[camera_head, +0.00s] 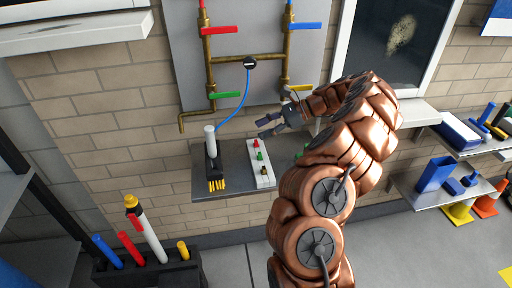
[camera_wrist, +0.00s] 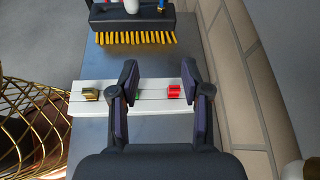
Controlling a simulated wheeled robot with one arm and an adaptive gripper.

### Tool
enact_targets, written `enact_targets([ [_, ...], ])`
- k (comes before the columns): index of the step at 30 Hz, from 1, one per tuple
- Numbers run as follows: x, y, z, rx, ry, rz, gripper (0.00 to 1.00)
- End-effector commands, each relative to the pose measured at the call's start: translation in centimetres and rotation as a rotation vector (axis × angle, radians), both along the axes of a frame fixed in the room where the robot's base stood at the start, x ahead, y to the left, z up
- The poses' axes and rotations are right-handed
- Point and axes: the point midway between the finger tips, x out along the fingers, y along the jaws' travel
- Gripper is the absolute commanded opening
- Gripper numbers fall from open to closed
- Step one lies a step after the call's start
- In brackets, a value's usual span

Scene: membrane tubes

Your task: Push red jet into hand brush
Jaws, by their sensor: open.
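The red jet (camera_head: 257,143) sits at the far end of a white holder strip (camera_head: 254,150). In the wrist view the red jet (camera_wrist: 174,91) shows between my fingers, close to the right one. The hand brush (camera_head: 212,164) stands left of the strip, with a black head, yellow bristles and a white upright handle. Its black head also shows at the top of the wrist view (camera_wrist: 130,20). My gripper (camera_head: 268,126) is open and empty above the strip; its fingertips (camera_wrist: 158,75) point toward the brush. I cannot tell its exact height over the jet.
A green jet (camera_head: 260,155), partly hidden by my left finger in the wrist view, and a brass jet (camera_head: 263,170) share the strip. A grey shelf (camera_head: 233,187) carries everything. A blue hose (camera_head: 241,105) hangs from the brass pipes to the brush. The brick wall is close.

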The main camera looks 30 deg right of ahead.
Motion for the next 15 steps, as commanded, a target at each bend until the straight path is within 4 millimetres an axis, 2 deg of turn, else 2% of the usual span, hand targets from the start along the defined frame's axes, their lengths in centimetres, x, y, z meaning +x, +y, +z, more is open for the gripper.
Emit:
enact_targets([
  [1, -0.2, -1.7, -1.2, 0.014, 0.02, -0.045, 0.47],
  [3, -0.5, -3.3, -2.2, 0.03, 0.043, -0.092, 0.47],
  [7, -1.1, -5.1, -3.5, 0.05, 0.073, -0.145, 0.47],
  [10, -1.1, -5.4, -3.8, 0.058, 0.08, -0.161, 0.47],
  [15, -0.3, -4.2, -4.3, 0.06, 0.08, -0.158, 0.47],
])
